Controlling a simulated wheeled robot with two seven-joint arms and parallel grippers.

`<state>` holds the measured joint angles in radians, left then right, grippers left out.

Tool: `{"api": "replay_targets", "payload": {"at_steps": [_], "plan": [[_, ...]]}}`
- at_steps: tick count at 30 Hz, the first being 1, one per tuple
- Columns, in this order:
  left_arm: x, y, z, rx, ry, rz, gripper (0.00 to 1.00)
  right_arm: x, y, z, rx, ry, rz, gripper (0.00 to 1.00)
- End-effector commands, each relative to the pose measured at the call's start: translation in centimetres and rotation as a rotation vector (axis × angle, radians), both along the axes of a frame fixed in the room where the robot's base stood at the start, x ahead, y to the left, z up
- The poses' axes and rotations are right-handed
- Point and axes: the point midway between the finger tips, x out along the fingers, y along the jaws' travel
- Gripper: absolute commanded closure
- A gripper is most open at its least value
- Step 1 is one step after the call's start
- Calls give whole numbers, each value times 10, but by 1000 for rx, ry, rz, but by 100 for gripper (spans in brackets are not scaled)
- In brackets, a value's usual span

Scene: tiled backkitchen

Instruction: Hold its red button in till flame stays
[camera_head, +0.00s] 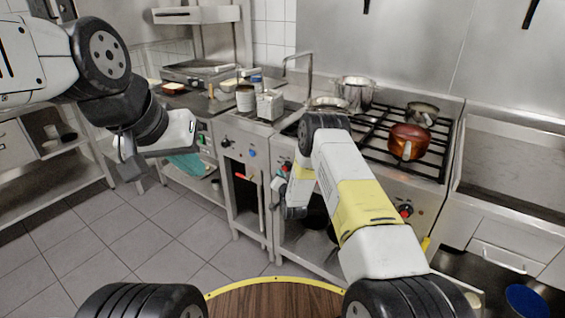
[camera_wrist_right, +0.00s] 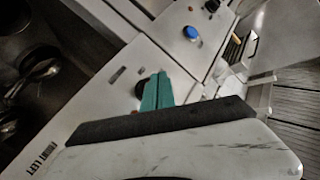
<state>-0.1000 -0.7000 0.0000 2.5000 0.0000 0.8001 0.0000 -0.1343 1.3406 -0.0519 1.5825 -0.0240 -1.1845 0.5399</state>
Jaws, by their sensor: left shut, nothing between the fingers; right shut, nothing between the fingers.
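A dark stove knob with a small red spot (camera_head: 287,165) sits on the front panel of the gas range. My right gripper (camera_head: 281,169) is shut and empty, close in front of this panel. Its teal fingers also show in the right wrist view (camera_wrist_right: 158,90), overlapping the knob; I cannot tell whether they touch it. I see no flame at the burners.
A copper pot (camera_head: 408,142) and steel pots (camera_head: 355,92) stand on the range. Another red-topped knob (camera_head: 404,210) is further right. A blue knob (camera_head: 252,153) is on the neighbouring unit; it shows in the wrist view (camera_wrist_right: 191,32). Tiled floor (camera_head: 150,235) at left is clear.

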Motion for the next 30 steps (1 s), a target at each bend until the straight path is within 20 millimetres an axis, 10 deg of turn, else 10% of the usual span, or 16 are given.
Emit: {"api": "replay_targets", "payload": {"at_steps": [30], "plan": [[0, 0, 0, 0, 0, 0, 100, 7, -5, 0, 0, 0, 0, 100]]}}
